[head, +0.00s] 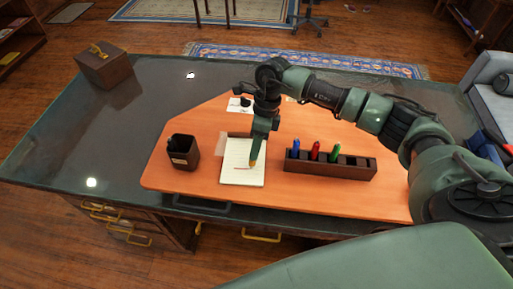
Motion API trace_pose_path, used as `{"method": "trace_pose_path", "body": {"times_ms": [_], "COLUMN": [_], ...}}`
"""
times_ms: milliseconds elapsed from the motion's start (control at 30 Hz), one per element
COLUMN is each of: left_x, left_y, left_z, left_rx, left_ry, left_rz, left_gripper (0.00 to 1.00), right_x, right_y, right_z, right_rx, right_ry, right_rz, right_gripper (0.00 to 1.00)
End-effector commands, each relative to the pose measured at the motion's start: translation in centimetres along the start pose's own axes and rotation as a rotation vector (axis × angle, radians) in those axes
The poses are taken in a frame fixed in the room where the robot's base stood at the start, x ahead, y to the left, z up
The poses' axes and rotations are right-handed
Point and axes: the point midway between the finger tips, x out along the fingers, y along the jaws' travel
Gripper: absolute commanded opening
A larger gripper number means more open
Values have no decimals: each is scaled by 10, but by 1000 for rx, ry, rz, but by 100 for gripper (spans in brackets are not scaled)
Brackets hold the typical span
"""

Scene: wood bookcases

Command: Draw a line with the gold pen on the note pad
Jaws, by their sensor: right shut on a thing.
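The note pad (236,178) is a white lined pad lying on the orange desk mat. My right gripper (255,150) points down over the pad's right side, shut on the gold pen (253,163). Only a small yellow-gold end of the pen shows below the fingers. This end is at or just above the paper; I cannot tell if it touches. A short, thin reddish mark shows on the paper left of the pen. My left gripper is not in view.
A dark pen rack (330,167) with blue, red and green pens stands right of the pad. A dark brown cup (183,152) stands to the left. The orange mat (300,195) is clear in front of the rack. A brown box (104,66) sits at the desk's far left corner.

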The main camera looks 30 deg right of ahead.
Motion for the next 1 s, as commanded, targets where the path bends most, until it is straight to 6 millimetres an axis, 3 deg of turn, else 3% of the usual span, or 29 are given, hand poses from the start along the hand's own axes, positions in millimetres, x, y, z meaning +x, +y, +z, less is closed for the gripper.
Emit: {"method": "trace_pose_path", "body": {"times_ms": [1000], "left_x": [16], "left_y": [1], "left_z": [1], "left_rx": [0], "left_ry": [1], "left_rz": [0], "left_gripper": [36], "right_x": [6], "right_y": [1], "right_z": [26], "right_rx": [-1], "right_ry": [0], "right_rz": [0], "right_gripper": [0]}}
